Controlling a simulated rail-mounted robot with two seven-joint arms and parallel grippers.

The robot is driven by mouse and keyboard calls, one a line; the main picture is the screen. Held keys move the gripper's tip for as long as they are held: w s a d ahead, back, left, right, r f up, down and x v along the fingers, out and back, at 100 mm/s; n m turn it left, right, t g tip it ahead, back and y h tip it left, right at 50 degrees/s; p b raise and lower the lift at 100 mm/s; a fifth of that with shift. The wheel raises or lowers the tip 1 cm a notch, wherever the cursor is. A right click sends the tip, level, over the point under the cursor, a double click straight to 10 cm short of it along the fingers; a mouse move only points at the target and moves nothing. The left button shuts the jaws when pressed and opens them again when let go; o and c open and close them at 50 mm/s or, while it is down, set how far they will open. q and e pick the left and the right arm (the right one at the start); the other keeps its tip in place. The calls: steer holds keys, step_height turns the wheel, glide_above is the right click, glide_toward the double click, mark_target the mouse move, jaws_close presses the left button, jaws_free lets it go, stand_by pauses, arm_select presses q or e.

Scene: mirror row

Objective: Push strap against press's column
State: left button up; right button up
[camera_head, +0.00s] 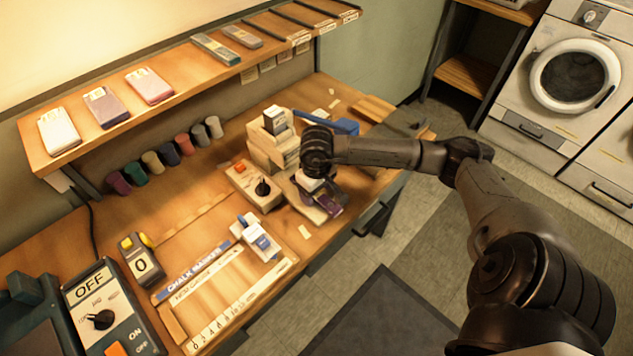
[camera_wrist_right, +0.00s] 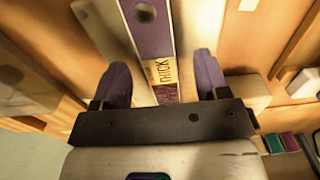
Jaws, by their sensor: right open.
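The strap (camera_wrist_right: 150,22) shows in the right wrist view as a long purple band with a round hole and a yellow label reading THICK. It lies on a pale bar and runs between my right gripper's two purple fingers (camera_wrist_right: 161,70). The fingers are open, with a gap on each side of the strap. In the head view my right gripper (camera_head: 322,191) is low over a small board in front of the cream press (camera_head: 268,148). My wrist hides part of the press and most of the strap there, so I cannot tell whether strap and column touch. My left gripper is out of view.
A box with a dark knob and orange button (camera_head: 255,186) stands left of the gripper. A blue tool (camera_head: 340,127) lies behind it. A lettering tray (camera_head: 215,285) and OFF control box (camera_head: 104,312) are further left. A shelf (camera_head: 185,85) overhangs the bench's back.

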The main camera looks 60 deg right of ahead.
steer(key=shift+f, duration=0.3)
steer(key=shift+c, duration=0.4)
